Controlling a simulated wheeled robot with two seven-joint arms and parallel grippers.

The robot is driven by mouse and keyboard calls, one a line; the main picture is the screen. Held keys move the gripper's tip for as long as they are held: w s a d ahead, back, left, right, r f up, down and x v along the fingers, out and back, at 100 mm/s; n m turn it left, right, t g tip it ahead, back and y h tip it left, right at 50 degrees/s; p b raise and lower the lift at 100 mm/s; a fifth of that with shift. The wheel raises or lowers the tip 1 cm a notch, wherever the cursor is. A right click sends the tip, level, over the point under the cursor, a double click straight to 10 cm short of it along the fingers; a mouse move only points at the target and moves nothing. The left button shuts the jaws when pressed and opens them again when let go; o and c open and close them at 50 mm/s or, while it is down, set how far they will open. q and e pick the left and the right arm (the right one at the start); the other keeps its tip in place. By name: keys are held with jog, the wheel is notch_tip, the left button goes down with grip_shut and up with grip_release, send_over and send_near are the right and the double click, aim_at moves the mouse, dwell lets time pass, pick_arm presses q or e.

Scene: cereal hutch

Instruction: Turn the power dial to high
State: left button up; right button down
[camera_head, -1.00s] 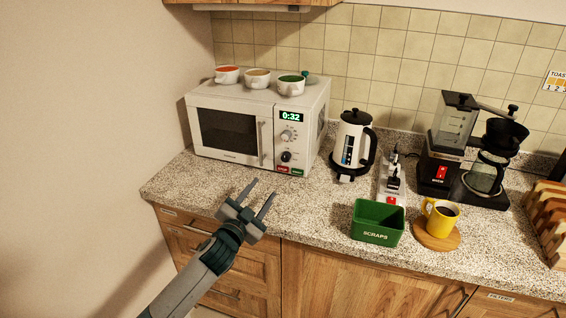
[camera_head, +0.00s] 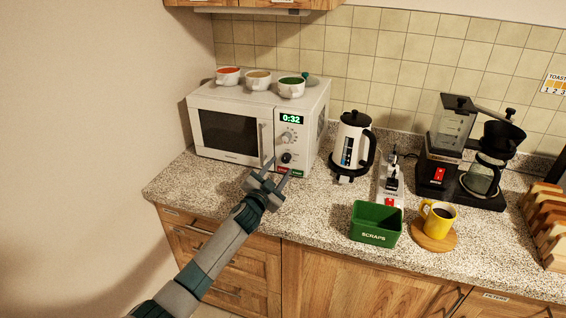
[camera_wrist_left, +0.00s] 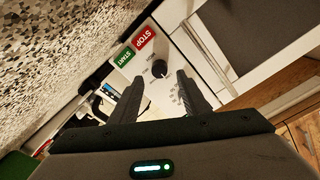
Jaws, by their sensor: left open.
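The white microwave (camera_head: 247,100) stands at the left end of the counter. Its front panel has a light dial with marks around it (camera_head: 288,136) and a black knob (camera_head: 286,157) below. I cannot read which one is the power dial. My left gripper (camera_head: 278,168) is open and empty, in front of the lower panel. In the left wrist view, the black knob (camera_wrist_left: 159,68) appears between the gripper's fingertips (camera_wrist_left: 161,76), with no visible contact. The red STOP button (camera_wrist_left: 145,38) and green START button (camera_wrist_left: 124,57) are beside it. My right gripper is out of view.
The microwave door handle (camera_head: 262,146) is just left of the panel. Several bowls (camera_head: 258,80) sit on top. A kettle (camera_head: 352,140), green scraps bin (camera_head: 376,222) and yellow mug (camera_head: 439,217) stand to the right. The counter front (camera_head: 215,187) is clear.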

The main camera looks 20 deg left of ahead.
aim_at(285, 160)
pick_arm(q)
jog(key=shift+w+d, duration=0.2)
jog(key=shift+w, duration=1.75)
jog(key=c, duration=1.1)
